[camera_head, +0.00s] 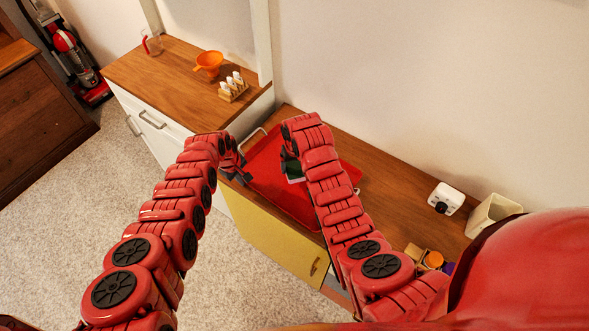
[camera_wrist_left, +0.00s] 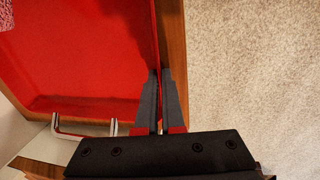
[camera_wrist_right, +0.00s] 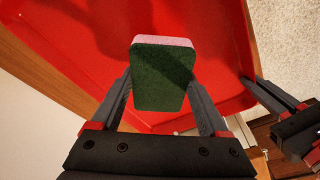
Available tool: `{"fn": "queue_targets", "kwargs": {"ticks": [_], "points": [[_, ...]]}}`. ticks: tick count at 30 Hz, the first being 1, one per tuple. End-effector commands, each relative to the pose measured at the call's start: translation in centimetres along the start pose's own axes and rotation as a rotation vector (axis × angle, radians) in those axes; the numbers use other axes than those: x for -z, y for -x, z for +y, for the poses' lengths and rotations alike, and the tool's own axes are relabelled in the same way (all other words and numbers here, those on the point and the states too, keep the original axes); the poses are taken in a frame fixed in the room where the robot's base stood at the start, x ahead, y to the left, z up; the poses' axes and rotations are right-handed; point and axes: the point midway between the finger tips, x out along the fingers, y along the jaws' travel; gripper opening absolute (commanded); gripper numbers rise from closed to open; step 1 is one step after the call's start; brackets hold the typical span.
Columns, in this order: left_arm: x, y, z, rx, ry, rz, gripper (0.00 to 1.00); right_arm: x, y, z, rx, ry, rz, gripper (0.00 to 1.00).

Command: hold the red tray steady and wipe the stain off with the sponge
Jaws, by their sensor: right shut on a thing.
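The red tray (camera_head: 264,165) lies on the wooden counter. My left gripper (camera_wrist_left: 160,78) has its fingers close together on either side of the tray's rim, and it also shows at the rim in the right wrist view (camera_wrist_right: 250,82). My right gripper (camera_wrist_right: 163,88) is shut on the sponge (camera_wrist_right: 163,78), green on one face and pink on the other, over the tray. A pink speckled patch at the left wrist view's corner appears to be the sponge. I cannot make out a stain; the right arm hides part of the tray.
A pale tray handle (camera_head: 252,139) shows at the far end. A white device (camera_head: 446,198) and a cream container (camera_head: 492,213) stand at the right. An orange funnel (camera_head: 209,62) and a toast rack (camera_head: 233,87) stand on the higher counter. Carpet lies in front.

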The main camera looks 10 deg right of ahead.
Motion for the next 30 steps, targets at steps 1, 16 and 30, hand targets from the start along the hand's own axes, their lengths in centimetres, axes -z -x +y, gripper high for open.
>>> {"fn": "queue_targets", "kwargs": {"ticks": [1,16,30], "points": [[0.0,0.0,0.0,0.000,0.000,0.001,0.00,0.2,0.5,0.0,0.001,0.000,0.004,0.00],[0.1,0.0,0.0,0.000,0.000,0.002,0.00,0.4,2.4,0.0,0.000,0.000,0.002,0.00],[0.1,0.0,0.0,0.000,0.000,0.001,0.40,0.4,2.4,0.0,0.000,0.000,0.001,0.00]]}}
